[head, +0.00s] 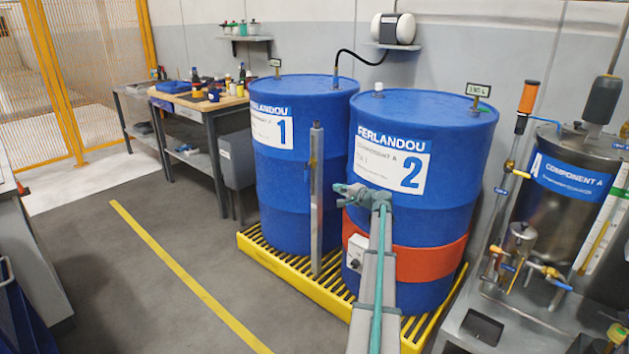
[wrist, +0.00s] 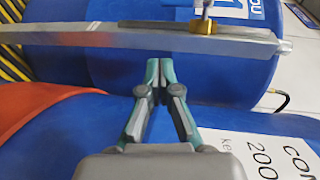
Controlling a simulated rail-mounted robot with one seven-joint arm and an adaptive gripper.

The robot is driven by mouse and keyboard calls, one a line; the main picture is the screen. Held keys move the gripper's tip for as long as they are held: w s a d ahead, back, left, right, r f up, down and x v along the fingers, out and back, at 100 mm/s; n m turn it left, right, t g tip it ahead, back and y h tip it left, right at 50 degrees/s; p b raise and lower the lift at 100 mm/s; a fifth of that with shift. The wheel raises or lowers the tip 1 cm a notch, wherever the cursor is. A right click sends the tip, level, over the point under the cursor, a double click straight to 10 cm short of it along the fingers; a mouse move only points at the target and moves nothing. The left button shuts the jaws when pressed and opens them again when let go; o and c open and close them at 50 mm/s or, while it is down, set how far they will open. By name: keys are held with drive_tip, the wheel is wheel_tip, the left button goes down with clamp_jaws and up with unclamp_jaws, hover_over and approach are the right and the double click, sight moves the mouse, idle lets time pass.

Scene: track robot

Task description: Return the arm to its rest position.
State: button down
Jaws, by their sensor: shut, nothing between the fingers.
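My gripper (head: 341,189) shows in the head view in front of the blue drum marked 2 (head: 420,135), at the end of my grey and teal arm. In the wrist view my gripper (wrist: 160,64) has its fingertips together, with nothing between them. The fingertips point toward an upright grey metal post (head: 317,205), which lies across the wrist view (wrist: 110,42). The tips appear close to the post's edge; I cannot tell whether they touch it.
A blue drum marked 1 (head: 263,190) stands behind the post. Both drums stand on a yellow grated pallet (head: 274,262). An orange band (head: 436,258) wraps drum 2. A steel tank (head: 566,190) stands right, a workbench (head: 207,107) back left. The left floor (head: 150,285) is clear.

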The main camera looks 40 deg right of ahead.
drive_tip(key=s+a+f+n+g+y, duration=0.25)
drive_tip(key=s+a+f+g, duration=0.2)
drive_tip(key=a+f, duration=0.85)
drive_tip(key=s+a+f+n+g+y, duration=0.2)
drive_tip(key=s+a+f+n+g, duration=0.25)
drive_tip(key=a+f, duration=0.85)
drive_tip(key=s+a+f+n+g+y, duration=0.2)
drive_tip(key=s+a+f+g, duration=0.3)
drive_tip(key=a+f, duration=0.8)
drive_tip(key=s+a+f+n+g, duration=0.2)
drive_tip(key=s+a+g, duration=0.1)
drive_tip(key=s+a, duration=0.55)
drive_tip(key=s+a+f+n+g, duration=0.2)
drive_tip(key=s+a, duration=0.4)
drive_tip(key=a, duration=0.5)
drive_tip(key=s+a+f+n+g+h, duration=0.1)
drive_tip(key=s+a+n+g+h, duration=0.15)
drive_tip(key=s+a, duration=0.6)
drive_tip(key=s+a+f+n+g+h, duration=0.2)
drive_tip(key=s+a+n+g, duration=0.2)
drive_tip(key=s, duration=1)
drive_tip(key=w+r+t+p, duration=0.2)
drive_tip(key=w+r+p, duration=0.2)
drive_tip(key=r+p, duration=1.2)
drive_tip(key=p, duration=0.3)
drive_tip(key=shift+d+t, duration=0.2)
drive_tip(key=shift+t, duration=0.15)
